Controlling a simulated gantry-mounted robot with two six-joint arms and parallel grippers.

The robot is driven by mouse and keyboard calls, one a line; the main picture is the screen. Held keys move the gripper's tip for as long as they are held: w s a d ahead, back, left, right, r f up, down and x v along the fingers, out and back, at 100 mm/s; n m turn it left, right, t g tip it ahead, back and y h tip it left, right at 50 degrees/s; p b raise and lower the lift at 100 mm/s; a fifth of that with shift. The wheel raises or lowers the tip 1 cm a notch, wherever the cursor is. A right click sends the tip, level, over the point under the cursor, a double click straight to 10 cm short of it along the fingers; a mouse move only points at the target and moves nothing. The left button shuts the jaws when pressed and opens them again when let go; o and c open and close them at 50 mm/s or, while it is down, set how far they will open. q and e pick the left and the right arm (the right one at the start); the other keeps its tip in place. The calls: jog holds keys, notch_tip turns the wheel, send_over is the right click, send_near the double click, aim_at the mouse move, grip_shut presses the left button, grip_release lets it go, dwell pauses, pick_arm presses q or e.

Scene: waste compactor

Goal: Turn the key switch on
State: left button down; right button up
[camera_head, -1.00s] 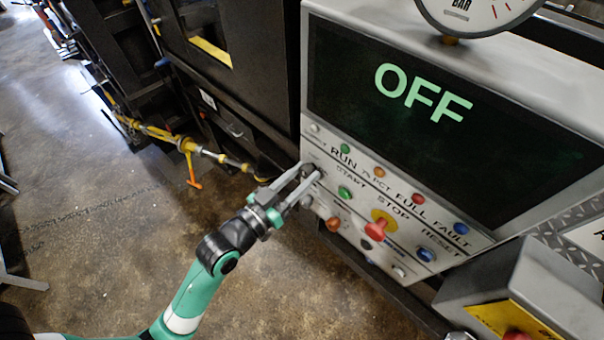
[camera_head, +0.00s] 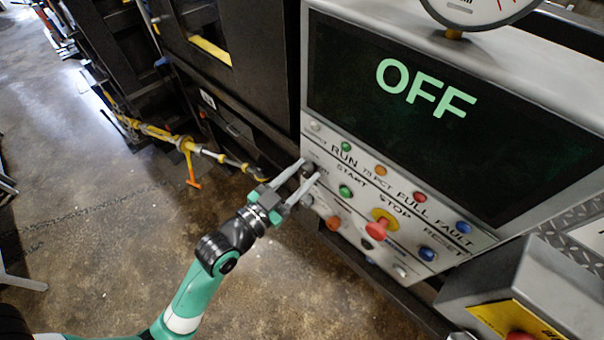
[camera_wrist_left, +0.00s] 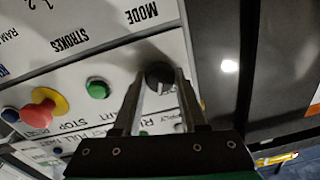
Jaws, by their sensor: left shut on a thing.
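The key switch is a round dark knob at the left end of the control panel's upper button row, left of the green START button (camera_head: 345,191). In the left wrist view the knob (camera_wrist_left: 158,74) sits between the fingertips, with a pale mark on its face. My left gripper (camera_head: 309,171) is shut on the knob, one finger on each side; it also shows in the left wrist view (camera_wrist_left: 160,82). In the head view the fingers partly hide the knob. The display (camera_head: 425,110) reads OFF in green letters. My right gripper is not in view.
The red STOP button (camera_head: 378,229) on its yellow collar and the blue RESET button (camera_head: 427,254) lie right of the START button. A grey box (camera_head: 520,285) juts out at lower right. Open floor lies left.

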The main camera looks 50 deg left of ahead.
pick_arm(q)
jog(key=m+b, duration=0.1)
jog(key=m, duration=0.3)
jog(key=shift+m, duration=0.3)
jog(key=shift+m+b, duration=0.45)
jog(key=shift+m, duration=1.25)
jog(key=shift+c, duration=2.2)
grip_release()
